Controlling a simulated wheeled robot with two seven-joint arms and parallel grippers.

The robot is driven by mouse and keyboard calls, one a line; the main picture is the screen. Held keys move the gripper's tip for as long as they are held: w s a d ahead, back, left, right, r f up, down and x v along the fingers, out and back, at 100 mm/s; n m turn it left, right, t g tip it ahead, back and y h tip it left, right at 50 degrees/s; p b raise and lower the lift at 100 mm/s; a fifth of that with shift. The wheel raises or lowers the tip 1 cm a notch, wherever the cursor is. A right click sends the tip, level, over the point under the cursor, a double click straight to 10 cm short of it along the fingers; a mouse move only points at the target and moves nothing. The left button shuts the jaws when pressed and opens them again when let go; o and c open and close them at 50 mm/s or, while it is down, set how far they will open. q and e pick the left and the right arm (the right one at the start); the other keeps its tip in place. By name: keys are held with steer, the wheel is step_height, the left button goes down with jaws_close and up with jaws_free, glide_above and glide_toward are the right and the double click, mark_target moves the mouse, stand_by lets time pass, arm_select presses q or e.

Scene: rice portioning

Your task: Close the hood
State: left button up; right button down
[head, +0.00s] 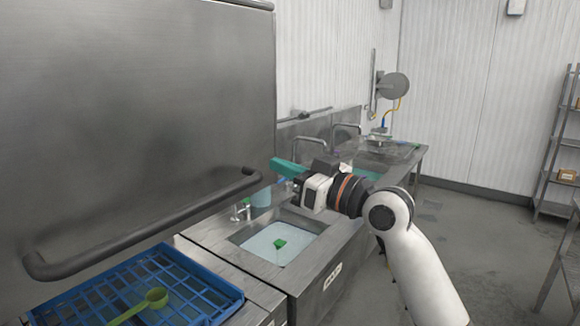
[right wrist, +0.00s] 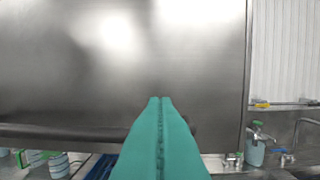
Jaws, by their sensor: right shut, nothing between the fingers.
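The hood (head: 130,90) is a large brushed steel box at the left of the head view, with a long dark bar handle (head: 145,232) along its lower front edge. Its steel face (right wrist: 110,60) fills most of the right wrist view, with the dark handle (right wrist: 50,135) low across it. My right gripper (head: 277,166) has teal fingers, which are pressed together and empty. In the head view it is just right of the handle's right end. In the right wrist view the fingers (right wrist: 160,100) point at the hood's face; I cannot tell whether they touch it. My left gripper is not in view.
Below the hood stands a blue rack (head: 225,291) with a green ladle (head: 155,297). A sink (head: 300,225) holding a green item lies under my right arm. Further counters with taps run back along the wall. A shelf unit (head: 555,150) stands far right; the floor between is clear.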

steer(key=r+p, duration=0.2)
steer(key=p, duration=0.2)
glide_above(255, 175)
steer(key=s, duration=0.2)
steer(key=f, duration=0.1)
steer(key=f+p, duration=0.1)
steer(key=f, duration=0.2)
steer(key=shift+s+d+f, duration=0.25)
steer(key=shift+f, duration=0.15)
steer(key=shift+a, duration=0.15)
